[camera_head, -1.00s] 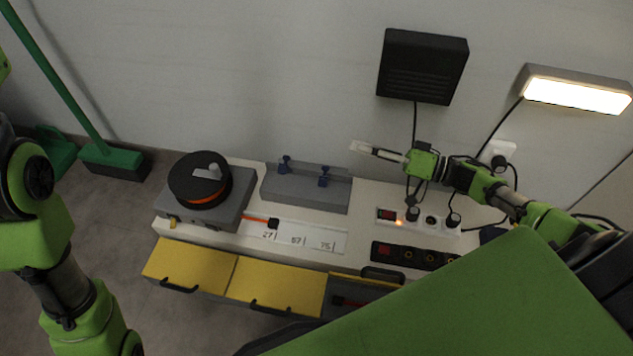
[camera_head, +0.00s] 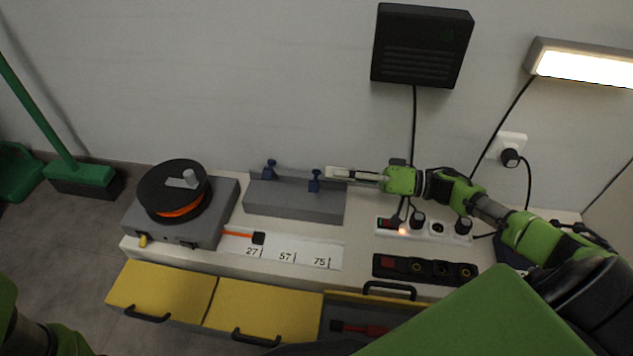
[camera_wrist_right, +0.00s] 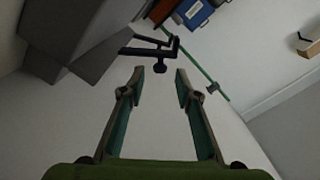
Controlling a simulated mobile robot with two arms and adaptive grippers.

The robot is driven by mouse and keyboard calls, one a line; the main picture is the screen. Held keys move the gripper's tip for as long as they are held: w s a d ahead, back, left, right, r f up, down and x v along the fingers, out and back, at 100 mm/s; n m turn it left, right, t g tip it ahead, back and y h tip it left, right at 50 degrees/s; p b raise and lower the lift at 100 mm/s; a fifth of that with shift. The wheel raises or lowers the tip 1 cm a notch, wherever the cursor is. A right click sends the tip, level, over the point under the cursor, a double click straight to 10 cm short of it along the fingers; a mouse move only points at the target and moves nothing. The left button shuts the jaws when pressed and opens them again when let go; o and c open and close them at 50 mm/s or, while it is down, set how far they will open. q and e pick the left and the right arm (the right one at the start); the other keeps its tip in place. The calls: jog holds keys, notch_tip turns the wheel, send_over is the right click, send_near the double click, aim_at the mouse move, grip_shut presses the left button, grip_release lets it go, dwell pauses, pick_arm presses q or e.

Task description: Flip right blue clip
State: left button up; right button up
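The right blue clip (camera_head: 315,181) stands on the back edge of the grey block (camera_head: 295,203), with the left blue clip (camera_head: 269,170) to its left. My right gripper (camera_head: 330,172) is just to the right of the right clip, apart from it, with its fingers pointing left. In the right wrist view my right gripper (camera_wrist_right: 158,72) is open and empty. A dark blue clip (camera_wrist_right: 160,66) shows just beyond the fingertips, roughly between them. The grey block (camera_wrist_right: 85,35) is at upper left there. Part of my left arm shows at lower left in the head view; its gripper is out of view.
A grey box with a black and orange spool (camera_head: 175,190) stands left of the block. A white power strip (camera_head: 437,230) with plugs and a black socket strip (camera_head: 425,268) lie to the right. The wall with a black box (camera_head: 422,45) is behind.

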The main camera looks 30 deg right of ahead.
aim_at(316, 171)
jog(key=b+x, duration=0.2)
jog(key=x, duration=0.2)
jog(key=shift+f, duration=0.15)
jog(key=shift+w+a, duration=0.35)
jog(key=shift+a, duration=0.05)
jog(key=shift+r, duration=0.2)
grip_shut()
